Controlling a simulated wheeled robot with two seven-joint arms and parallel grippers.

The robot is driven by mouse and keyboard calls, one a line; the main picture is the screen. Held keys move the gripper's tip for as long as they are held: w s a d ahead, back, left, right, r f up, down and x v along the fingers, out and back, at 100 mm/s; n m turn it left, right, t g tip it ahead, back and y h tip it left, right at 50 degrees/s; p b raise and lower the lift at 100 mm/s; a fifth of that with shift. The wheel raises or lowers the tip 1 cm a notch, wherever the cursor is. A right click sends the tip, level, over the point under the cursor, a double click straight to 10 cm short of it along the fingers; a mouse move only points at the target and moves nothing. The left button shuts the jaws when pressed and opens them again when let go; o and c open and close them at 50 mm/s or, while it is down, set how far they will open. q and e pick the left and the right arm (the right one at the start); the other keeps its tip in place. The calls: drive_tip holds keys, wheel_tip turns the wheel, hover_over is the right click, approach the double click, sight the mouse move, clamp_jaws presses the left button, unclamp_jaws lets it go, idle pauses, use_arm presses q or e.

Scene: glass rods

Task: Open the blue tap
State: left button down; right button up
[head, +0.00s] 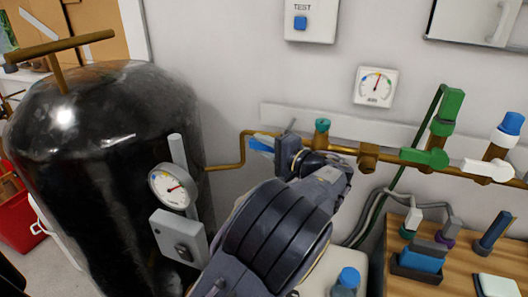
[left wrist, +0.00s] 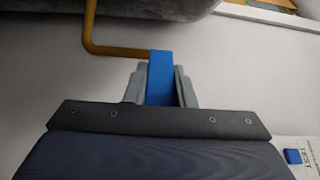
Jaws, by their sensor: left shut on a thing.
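The blue tap handle (head: 261,144) shows in the head view on the brass pipe, to the right of the black tank. My left gripper (head: 287,150) is at the handle, and my arm covers part of the tap body. In the left wrist view, the blue handle (left wrist: 160,78) stands between the two grey fingers of my left gripper (left wrist: 160,88), which are shut on it. The tap's pivot is hidden, so I cannot tell how far it is turned. My right gripper is not in view.
The brass pipe (head: 228,167) runs from the black tank (head: 85,130) along the wall. Green (head: 425,157) and white (head: 489,169) taps stand to the right. A dial gauge (head: 376,87) hangs above. A wooden surface (head: 455,247) with bottles and holders lies at lower right.

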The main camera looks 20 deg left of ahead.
sight(269, 148)
use_arm(q)
drive_tip(key=shift+r, duration=0.1)
idle(0.5)
drive_tip(key=c, duration=1.2)
unclamp_jaws()
drive_tip(key=b+v, duration=0.1)
drive_tip(key=v, duration=0.6)
drive_tip(key=shift+s+d, duration=0.25)
drive_tip(key=shift+d, duration=0.1)
drive_tip(key=shift+f, duration=0.25)
